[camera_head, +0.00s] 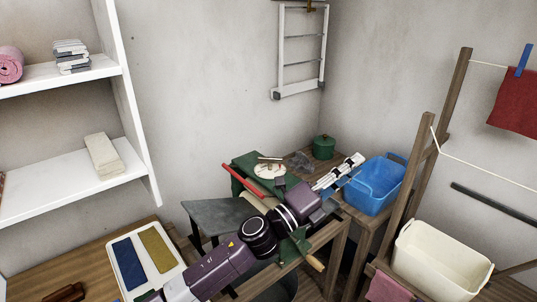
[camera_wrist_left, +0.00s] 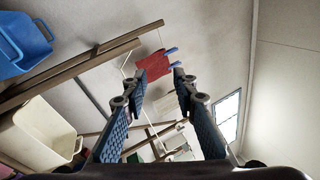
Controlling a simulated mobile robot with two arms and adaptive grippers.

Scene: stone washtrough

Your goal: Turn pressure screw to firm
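A green mangle (camera_head: 245,160) stands in the middle of the head view, with a pale roller and a red bar at its left. On its top is a cream round plate (camera_head: 268,172) with a small brown bar across it, which looks like the pressure screw. Its marks are too small to read. My left arm crosses in front of the mangle and hides much of it. My left gripper (camera_head: 340,173) is to the right of the plate, apart from it, pointing toward the blue tub. In the left wrist view its fingers (camera_wrist_left: 160,90) are spread, with nothing between them. My right gripper is not in view.
A blue tub (camera_head: 376,185) and a green pot (camera_head: 324,147) stand behind, near the wall corner. A cream bin (camera_head: 440,262) and a wooden drying rack (camera_head: 400,205) are at the right. White shelves (camera_head: 60,185) are at the left. A tray (camera_head: 173,267) sits at lower left.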

